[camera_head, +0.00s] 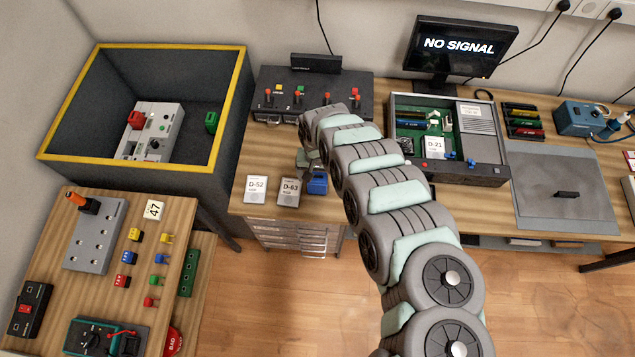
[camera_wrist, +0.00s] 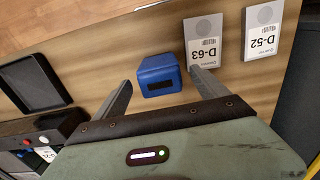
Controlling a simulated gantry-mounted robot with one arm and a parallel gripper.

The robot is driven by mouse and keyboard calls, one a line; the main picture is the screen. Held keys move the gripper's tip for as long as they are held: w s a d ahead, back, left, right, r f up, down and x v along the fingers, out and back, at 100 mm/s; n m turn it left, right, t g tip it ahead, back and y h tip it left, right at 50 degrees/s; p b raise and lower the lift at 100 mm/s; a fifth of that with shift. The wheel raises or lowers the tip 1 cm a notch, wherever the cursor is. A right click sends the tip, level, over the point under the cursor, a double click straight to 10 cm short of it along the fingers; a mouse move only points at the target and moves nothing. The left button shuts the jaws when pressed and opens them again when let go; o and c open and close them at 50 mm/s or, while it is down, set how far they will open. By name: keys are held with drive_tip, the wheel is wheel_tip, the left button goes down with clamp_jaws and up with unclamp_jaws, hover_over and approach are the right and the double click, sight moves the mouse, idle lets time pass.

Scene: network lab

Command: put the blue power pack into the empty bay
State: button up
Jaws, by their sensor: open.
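The blue power pack (camera_head: 317,183) stands on the wooden bench at the front edge, right of the D-63 card unit. In the wrist view the blue power pack (camera_wrist: 158,72) shows a dark slot in its face and lies between and slightly beyond my two fingers. My gripper (camera_wrist: 162,80) is open, and neither finger clearly touches the pack. In the head view my gripper (camera_head: 309,160) is partly hidden behind my arm, just above and behind the pack. The open equipment case (camera_head: 485,172) holds green boards and a D-21 unit; I cannot clearly make out its empty bay.
Units D-63 (camera_head: 289,192) and D-52 (camera_head: 256,190) lie left of the pack; D-63 is close to one finger in the wrist view. A black tray (camera_wrist: 32,85) lies at the left there. A switch panel (camera_head: 275,97) stands behind. A yellow-rimmed bin (camera_head: 240,75) is left.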

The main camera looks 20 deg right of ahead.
drive_tip(key=shift+f, duration=1.5)
drive_tip(key=shift+c, duration=0.5)
clamp_jaws()
